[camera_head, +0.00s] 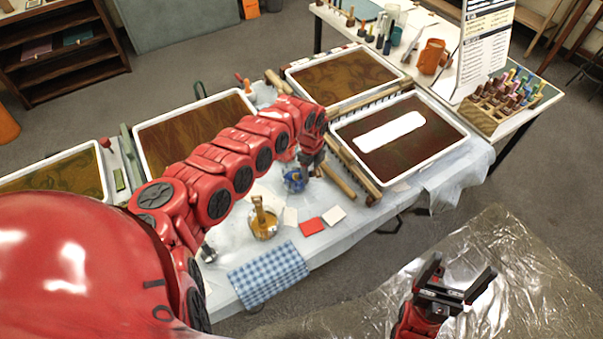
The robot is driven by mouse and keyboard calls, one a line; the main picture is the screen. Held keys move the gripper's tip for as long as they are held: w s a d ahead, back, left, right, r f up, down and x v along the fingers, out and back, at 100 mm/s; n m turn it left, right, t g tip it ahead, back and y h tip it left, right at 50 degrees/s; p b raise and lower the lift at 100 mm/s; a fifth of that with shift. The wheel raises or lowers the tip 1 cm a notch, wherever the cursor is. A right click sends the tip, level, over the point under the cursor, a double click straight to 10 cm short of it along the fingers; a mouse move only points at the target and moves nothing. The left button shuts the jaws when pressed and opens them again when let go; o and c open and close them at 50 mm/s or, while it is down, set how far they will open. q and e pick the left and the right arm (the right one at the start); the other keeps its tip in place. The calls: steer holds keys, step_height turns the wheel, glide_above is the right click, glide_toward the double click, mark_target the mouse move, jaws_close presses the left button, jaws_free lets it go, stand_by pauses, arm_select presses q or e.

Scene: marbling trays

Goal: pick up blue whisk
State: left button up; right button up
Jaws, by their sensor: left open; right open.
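A small blue object (295,180), which looks like the blue whisk, is on the covered table beside the front tray. Its exact shape is too small to tell. My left gripper (311,168) reaches down from the red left arm, just above and right of it. The fingers are small and partly hidden here, and I cannot tell if they touch the blue object. My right gripper (454,284) is open and empty at lower right, above the shiny plastic-covered surface and away from the table.
A tray with dark liquid and a white strip (436,157) lies right of my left gripper, with wooden rakes (352,168) along its edge. An amber container (263,219), a red card (312,227) and a blue checked cloth (268,275) lie nearer. More trays (284,66) stand behind.

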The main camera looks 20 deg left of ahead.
arm_select(q)
steer(key=shift+f, duration=1.1)
steer(key=shift+w, duration=0.1)
jaws_close()
